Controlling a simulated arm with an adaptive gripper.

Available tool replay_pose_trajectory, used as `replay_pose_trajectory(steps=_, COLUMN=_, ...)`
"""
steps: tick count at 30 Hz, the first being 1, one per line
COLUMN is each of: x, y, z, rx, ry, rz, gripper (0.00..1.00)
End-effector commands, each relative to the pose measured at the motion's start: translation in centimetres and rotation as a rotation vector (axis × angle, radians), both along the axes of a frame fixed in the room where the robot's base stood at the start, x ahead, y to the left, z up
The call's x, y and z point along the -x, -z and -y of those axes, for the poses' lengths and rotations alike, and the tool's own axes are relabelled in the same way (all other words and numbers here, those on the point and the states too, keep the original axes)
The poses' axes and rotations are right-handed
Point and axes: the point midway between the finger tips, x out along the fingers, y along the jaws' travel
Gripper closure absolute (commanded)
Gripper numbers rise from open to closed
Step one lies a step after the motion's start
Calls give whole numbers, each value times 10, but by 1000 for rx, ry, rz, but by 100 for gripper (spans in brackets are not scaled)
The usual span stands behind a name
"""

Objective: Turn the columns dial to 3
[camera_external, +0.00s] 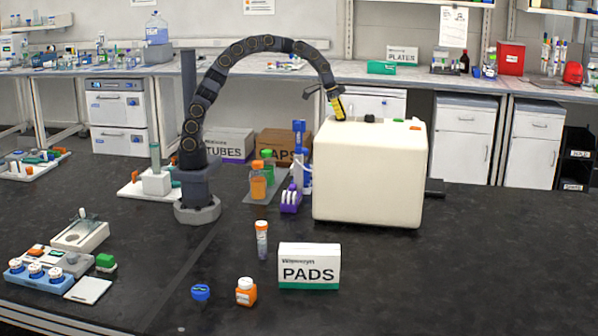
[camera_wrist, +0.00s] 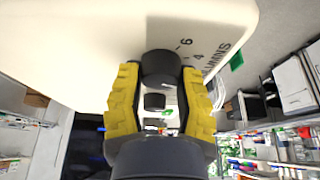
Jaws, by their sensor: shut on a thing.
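The cream box-shaped machine (camera_external: 368,172) stands on the dark bench, with its controls on the top. In the wrist view its cream surface (camera_wrist: 150,22) fills the upper part. The black columns dial (camera_wrist: 160,66) sits there beside the printed numbers 6 and 4 and a partly visible label ending in "UMNS". The dial's pointer and the 3 mark cannot be made out. My gripper (camera_wrist: 158,80) has its yellow fingers shut on the dial, one on each side. In the external view my gripper (camera_external: 338,106) reaches down to the machine's top left, hiding the dial.
A black knob (camera_external: 370,119), a green part (camera_external: 398,120) and an orange part (camera_external: 415,127) are also on the machine's top. A blue-and-white stand (camera_external: 299,160) and orange-capped bottle (camera_external: 258,180) stand left of it. The PADS box (camera_external: 309,266) is in front.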

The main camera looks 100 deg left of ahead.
Motion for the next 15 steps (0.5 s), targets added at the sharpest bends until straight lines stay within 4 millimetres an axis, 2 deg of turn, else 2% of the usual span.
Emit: replay_pose_trajectory(steps=15, x=2, y=3, z=0, rx=3, ry=85, rz=-11, gripper=97)
